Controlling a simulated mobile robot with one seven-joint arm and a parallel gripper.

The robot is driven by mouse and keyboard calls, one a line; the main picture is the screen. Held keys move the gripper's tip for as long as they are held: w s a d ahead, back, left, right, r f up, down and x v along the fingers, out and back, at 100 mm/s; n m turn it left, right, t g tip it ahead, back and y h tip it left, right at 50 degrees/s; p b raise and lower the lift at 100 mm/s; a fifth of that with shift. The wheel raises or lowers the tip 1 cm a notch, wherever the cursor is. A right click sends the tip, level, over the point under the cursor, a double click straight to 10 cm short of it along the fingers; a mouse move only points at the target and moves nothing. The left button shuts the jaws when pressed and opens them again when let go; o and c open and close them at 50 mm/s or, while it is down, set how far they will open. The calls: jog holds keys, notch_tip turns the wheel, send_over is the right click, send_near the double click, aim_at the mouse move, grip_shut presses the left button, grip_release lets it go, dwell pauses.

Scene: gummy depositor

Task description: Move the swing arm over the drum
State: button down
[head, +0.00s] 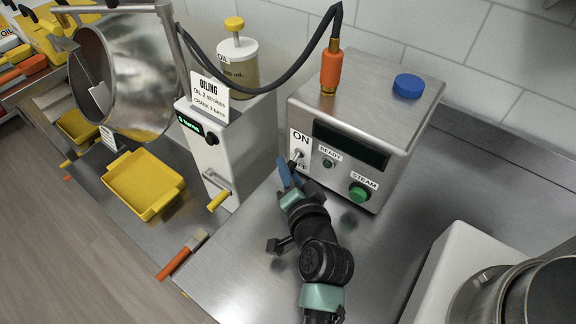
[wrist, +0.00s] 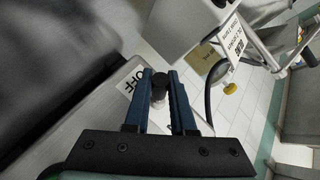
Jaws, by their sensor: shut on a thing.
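A shiny steel drum (head: 135,75) lies open-mouthed at the upper left of the head view. A grey tubular bar (head: 115,10), which looks like the swing arm, runs along the top above the drum's rim. A black hose (head: 275,80) hangs from it to an orange-handled piece (head: 330,72) upright on the steam box. My gripper (head: 288,178) is at the front of that box, at its ON/OFF toggle switch (head: 297,157). In the wrist view, my blue fingers are shut on the switch's dark knob (wrist: 160,84), beside the OFF label (wrist: 130,80).
The steam box (head: 350,90) has a dark display, a green STEAM button (head: 358,193) and a blue cap (head: 408,85). The oiling unit (head: 225,150) with a yellow crank handle (head: 218,201) stands left of it. A yellow tray (head: 145,183) and brush (head: 182,255) lie left. A steel pot (head: 500,295) stands right.

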jog(key=r+m+g+p, duration=0.1)
jog(key=p, duration=0.3)
jog(key=shift+s+r, duration=0.1)
jog(key=shift+r, duration=0.3)
jog(key=r+m+g+p, duration=0.1)
jog(key=g+p, duration=0.1)
jog(key=p, duration=0.3)
jog(key=shift+y+p, duration=0.3)
jog(key=shift+y, duration=0.1)
jog(key=m+g+p, duration=0.1)
jog(key=p, duration=0.1)
jog(key=g+y+p, duration=0.1)
jog(key=p, duration=0.1)
jog(key=shift+r+m, duration=0.3)
jog(key=shift+m, duration=0.1)
jog(key=shift+r+m+g+y+p, duration=0.1)
jog(key=shift+m+g+y+p, duration=0.35)
jog(key=shift+g+p, duration=0.45)
jog(key=c, duration=0.8)
grip_release()
jog(key=shift+o, duration=0.2)
jog(key=v, duration=1.3)
jog(key=shift+b, duration=0.35)
